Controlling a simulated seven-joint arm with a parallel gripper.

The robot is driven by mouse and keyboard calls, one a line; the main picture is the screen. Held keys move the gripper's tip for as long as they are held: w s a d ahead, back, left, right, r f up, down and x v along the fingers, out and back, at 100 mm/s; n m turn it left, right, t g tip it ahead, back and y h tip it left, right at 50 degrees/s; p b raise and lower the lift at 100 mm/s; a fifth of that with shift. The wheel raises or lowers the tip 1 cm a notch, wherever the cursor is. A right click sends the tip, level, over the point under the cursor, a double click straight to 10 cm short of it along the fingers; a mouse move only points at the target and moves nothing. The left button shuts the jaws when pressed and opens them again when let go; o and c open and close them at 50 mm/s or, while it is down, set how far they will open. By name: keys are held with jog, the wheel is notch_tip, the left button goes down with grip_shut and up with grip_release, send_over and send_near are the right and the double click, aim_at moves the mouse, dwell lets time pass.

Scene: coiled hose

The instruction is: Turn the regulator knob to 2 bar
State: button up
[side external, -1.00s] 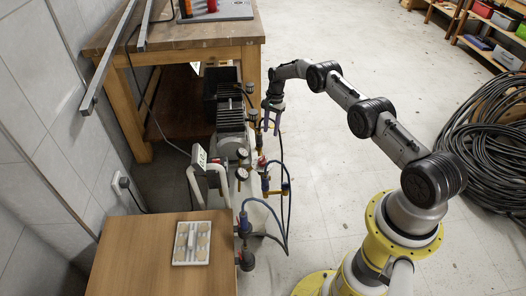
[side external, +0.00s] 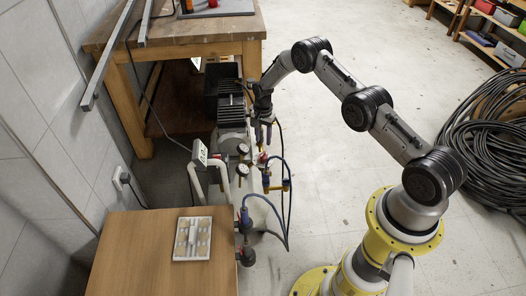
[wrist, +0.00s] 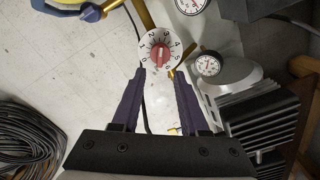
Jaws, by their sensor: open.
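The regulator knob (wrist: 160,54) is red and sits in the middle of a white round dial numbered 0 to 6, seen in the wrist view. Its pointer looks turned toward the upper numbers, but I cannot read the exact setting. My gripper (wrist: 159,75) is open, its two purple fingers pointing at the dial, with the tips near its lower edge. I see no grip on the knob. In the side view my gripper (side external: 263,141) points down over the compressor (side external: 231,115), close to its valves and gauges; the knob is largely hidden or too small there.
Pressure gauges (wrist: 208,64) and brass pipes stand close to the dial. The compressor's black finned part (wrist: 255,105) is to the right. A blue hose (side external: 272,205) hangs beside a wooden table (side external: 150,270). A coiled hose (side external: 490,150) lies far right; the floor between is clear.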

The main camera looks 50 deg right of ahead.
aim_at(263, 153)
notch_tip(263, 153, down, 8)
jog(key=shift+r, duration=0.2)
grip_shut()
dwell(0.4)
